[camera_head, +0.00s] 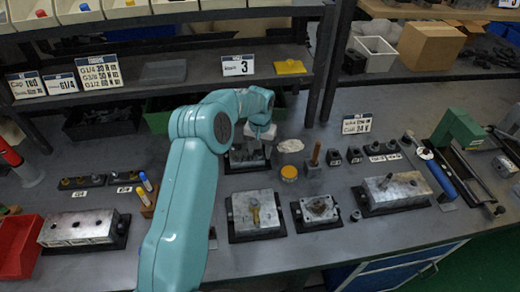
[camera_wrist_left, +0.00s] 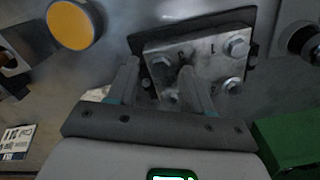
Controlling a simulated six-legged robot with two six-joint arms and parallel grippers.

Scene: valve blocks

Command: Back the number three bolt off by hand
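A metal valve block (camera_head: 247,158) on a dark base sits at the back of the bench, partly hidden by my left arm. In the left wrist view its plate (camera_wrist_left: 190,52) shows stamped marks and hex bolts, including an upper right bolt (camera_wrist_left: 237,47), a lower right bolt (camera_wrist_left: 232,85) and a bolt near the fingers (camera_wrist_left: 170,97). I cannot read clearly which is number three. My left gripper (camera_head: 262,138) is over the block; its fingers (camera_wrist_left: 159,72) are apart, with no bolt visibly clamped. My right gripper is not in view.
A yellow-orange round tin (camera_head: 289,173) stands right of the block. Another valve block (camera_head: 254,213), a small square plate (camera_head: 318,209) and a long block (camera_head: 397,190) lie nearer the front. A shelf upright (camera_head: 322,65) rises behind. A red bin (camera_head: 18,247) is front left.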

